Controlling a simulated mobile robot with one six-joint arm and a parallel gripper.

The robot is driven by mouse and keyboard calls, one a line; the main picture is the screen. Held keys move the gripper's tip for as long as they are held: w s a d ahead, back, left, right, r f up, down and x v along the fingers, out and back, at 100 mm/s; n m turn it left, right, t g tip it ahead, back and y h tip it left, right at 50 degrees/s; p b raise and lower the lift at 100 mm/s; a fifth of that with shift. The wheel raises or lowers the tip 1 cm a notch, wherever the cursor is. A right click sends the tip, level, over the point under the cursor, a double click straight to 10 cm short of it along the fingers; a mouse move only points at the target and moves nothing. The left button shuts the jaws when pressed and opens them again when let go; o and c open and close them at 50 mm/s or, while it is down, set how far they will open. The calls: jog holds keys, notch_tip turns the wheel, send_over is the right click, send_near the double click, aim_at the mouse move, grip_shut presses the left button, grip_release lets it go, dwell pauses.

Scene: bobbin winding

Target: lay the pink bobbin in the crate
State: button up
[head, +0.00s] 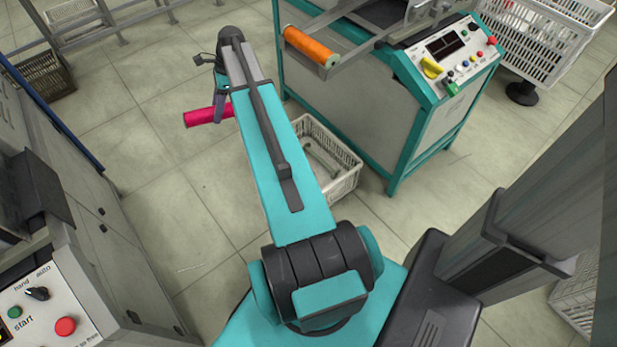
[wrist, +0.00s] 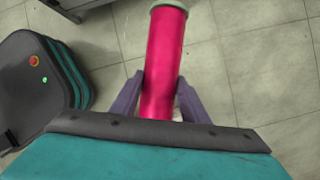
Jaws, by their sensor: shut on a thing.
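The pink bobbin (head: 208,116) is held off to the left of my arm in the head view, above the floor. My gripper (head: 221,108) is shut on it. In the wrist view the pink bobbin (wrist: 166,55) lies between the two purple fingers of my gripper (wrist: 160,97), with its pale end pointing up in the picture. A white crate (head: 345,186) stands on the floor beside the teal machine, right of my arm, which hides part of it. Its open top shows a greyish tube-like shape inside. The bobbin is well apart from this crate.
The teal machine (head: 405,143) has a control panel and carries an orange bobbin (head: 309,46). More white crates (head: 525,50) stand at the upper right. A dark crate (head: 50,82) is at the left. A grey cabinet with buttons (head: 60,300) stands lower left. Tiled floor between is clear.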

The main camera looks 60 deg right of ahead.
jog(key=s+d+f+m+t+h+b, duration=0.1)
jog(key=s+d+f+m+b, duration=0.3)
jog(key=s+d+f+b, duration=0.2)
jog(key=s+d+f+m+t+h+b, duration=0.1)
jog(key=s+d+f+m+b, duration=0.4)
jog(key=f, duration=1)
jog(key=s+d+f+m+t+h+b, duration=0.1)
jog(key=s+d+f+m+b, duration=0.4)
jog(key=s+d+f+b, duration=0.3)
jog(key=shift+s+d+f+b, duration=0.15)
jog(key=shift+d+f+b, duration=0.35)
jog(key=shift+d+f, duration=1.45)
jog(key=shift+d+r, duration=0.35)
jog(key=shift+r, duration=0.05)
jog(key=shift+f+b, duration=1.2)
jog(key=shift+f, duration=1.3)
notch_tip(320, 180, down, 5)
jog(key=b, duration=0.2)
jog(key=shift+b, duration=0.3)
jog(key=shift+f+p, duration=0.45)
jog(key=shift+f, duration=0.15)
